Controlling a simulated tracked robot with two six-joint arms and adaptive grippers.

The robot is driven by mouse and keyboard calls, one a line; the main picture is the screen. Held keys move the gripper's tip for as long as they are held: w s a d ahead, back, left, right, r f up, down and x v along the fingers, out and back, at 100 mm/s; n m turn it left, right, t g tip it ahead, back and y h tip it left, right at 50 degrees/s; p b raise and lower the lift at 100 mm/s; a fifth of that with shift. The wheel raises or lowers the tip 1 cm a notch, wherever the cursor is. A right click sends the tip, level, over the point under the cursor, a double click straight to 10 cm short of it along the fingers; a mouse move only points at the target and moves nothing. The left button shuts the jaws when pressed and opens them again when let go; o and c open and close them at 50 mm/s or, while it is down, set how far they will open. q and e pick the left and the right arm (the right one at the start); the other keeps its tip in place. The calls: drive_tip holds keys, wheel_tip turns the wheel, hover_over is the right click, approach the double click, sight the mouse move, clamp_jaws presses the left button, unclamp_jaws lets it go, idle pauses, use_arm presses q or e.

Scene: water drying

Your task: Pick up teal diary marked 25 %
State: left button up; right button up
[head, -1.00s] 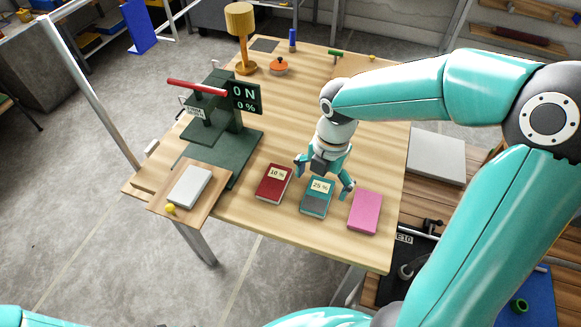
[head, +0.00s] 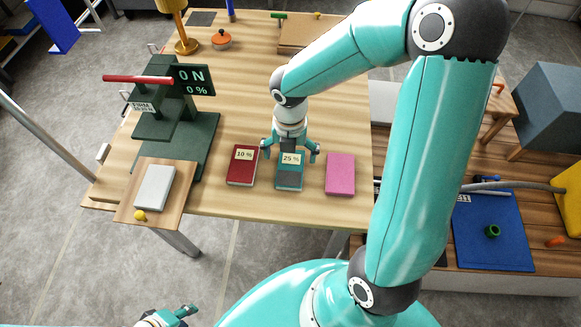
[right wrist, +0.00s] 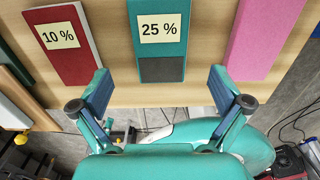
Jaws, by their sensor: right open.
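The teal diary marked 25 % (head: 289,181) lies flat on the wooden table between a red diary marked 10 % (head: 241,172) and a pink book (head: 340,178). My right gripper (head: 290,155) is open over the far end of the teal diary, with a finger towards each side. In the right wrist view the open, empty fingers (right wrist: 159,92) are spread wider than the teal diary (right wrist: 160,62), which shows beyond their tips. Contact is not visible. My left gripper (head: 170,316) is at the bottom edge, partly cut off, away from the table.
A dark green press (head: 190,150) with a red handle and a display reading 0 N, 0 % stands left. A wooden board (head: 128,204) holds a pale grey book (head: 155,187). An orange lidded pot (head: 221,40) and a lamp (head: 186,45) stand at the back. The table's middle is clear.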

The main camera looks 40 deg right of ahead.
sight(290, 167)
drive_tip(key=shift+w+d+f, duration=0.15)
drive_tip(key=shift+f, duration=2.55)
drive_tip(key=c, duration=1.3)
drive_tip(key=shift+o, duration=0.2)
drive_tip(key=shift+r, duration=0.1)
